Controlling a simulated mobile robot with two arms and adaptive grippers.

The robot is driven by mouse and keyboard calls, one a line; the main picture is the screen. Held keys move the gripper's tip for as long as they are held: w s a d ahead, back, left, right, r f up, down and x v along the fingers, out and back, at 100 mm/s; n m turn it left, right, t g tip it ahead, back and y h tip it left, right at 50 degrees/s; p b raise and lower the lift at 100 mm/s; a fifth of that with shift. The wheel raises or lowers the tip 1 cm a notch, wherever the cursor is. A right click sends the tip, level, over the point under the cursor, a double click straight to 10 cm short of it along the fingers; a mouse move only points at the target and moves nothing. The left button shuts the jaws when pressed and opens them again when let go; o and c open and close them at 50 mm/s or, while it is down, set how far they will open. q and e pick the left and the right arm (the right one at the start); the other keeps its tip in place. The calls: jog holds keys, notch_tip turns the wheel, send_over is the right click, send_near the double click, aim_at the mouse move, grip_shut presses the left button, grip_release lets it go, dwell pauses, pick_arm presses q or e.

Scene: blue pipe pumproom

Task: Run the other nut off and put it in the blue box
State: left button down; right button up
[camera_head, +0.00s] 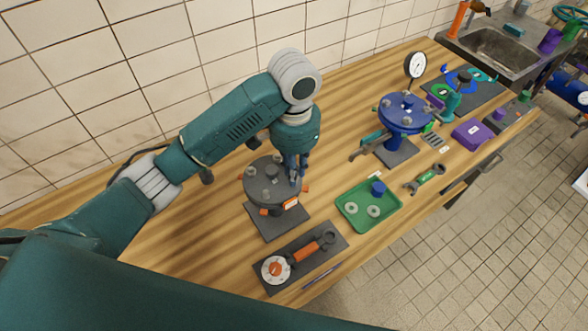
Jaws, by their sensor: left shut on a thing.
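A grey round flange (262,188) with bolts or nuts standing on its top is mounted on a dark base plate (268,228) with an orange tag. My left gripper (297,178) points down at the flange's right edge. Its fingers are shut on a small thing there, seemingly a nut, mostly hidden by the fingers. I cannot tell whether it is still on its bolt. A small blue round container (377,188) sits in the far part of a green tray (352,226). Two pale ring-shaped parts (351,208) lie in the tray. No clear blue box shows. My right gripper is out of view.
A dark mat (330,245) with an orange-handled wrench and a dial lies in front. A blue flange (405,112) on a stand, a gauge (415,65), a green wrench (428,178) and a purple box (472,133) are to the right. Bare wood lies left of the grey flange.

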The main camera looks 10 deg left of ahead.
pick_arm(q)
jog(key=shift+r, duration=0.5)
jog(key=shift+r, duration=2.2)
jog(key=shift+f, duration=0.1)
